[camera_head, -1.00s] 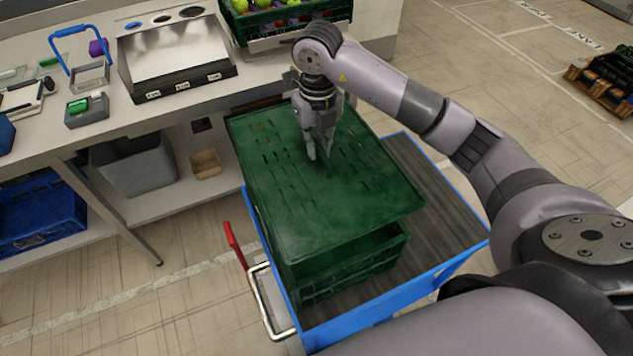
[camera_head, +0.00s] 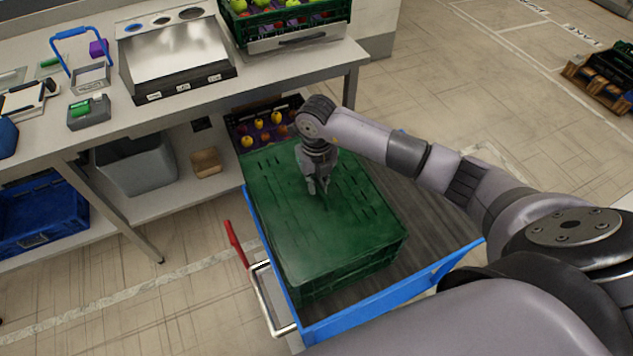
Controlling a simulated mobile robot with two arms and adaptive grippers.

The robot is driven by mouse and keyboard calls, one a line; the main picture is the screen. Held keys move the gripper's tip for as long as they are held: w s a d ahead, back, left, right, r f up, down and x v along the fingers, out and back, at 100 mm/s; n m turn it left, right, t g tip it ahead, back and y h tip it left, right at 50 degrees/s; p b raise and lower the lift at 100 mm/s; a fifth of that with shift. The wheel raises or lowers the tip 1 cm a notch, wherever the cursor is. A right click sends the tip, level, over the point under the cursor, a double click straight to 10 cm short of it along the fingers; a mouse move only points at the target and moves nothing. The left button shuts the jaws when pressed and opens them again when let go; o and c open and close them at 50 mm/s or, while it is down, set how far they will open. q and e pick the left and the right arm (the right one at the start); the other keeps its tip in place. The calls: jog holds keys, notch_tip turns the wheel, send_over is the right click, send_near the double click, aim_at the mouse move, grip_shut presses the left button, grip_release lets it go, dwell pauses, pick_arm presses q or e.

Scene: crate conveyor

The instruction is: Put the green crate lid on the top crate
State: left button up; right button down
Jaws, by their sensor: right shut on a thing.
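The green crate lid (camera_head: 290,235) is a flat slotted panel lying over a green crate (camera_head: 345,280) on the cart. Its near edges line up closely with the crate's rim; I cannot tell whether it is fully seated. My right gripper (camera_head: 318,192) points down at the lid's middle and is shut on it; its fingertips are partly hidden. My left gripper is not in view.
The blue-edged cart (camera_head: 390,305) carries the crate, with bare deck to its right. Behind the lid is a crate of fruit (camera_head: 262,125). A workbench (camera_head: 190,105) stands at the left and back, with another fruit crate (camera_head: 290,22) on it. A red handle (camera_head: 235,243) stands at the cart's left.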

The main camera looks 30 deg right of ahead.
aim_at(317, 183)
jog(key=shift+f, duration=0.15)
jog(key=c, duration=1.7)
grip_release()
jog(key=shift+r, duration=0.3)
jog(key=shift+w+r, duration=0.1)
jog(key=shift+r, duration=0.2)
notch_tip(317, 183, up, 11)
jog(key=b, duration=0.2)
jog(key=shift+r+b, duration=0.1)
jog(key=shift+b, duration=0.3)
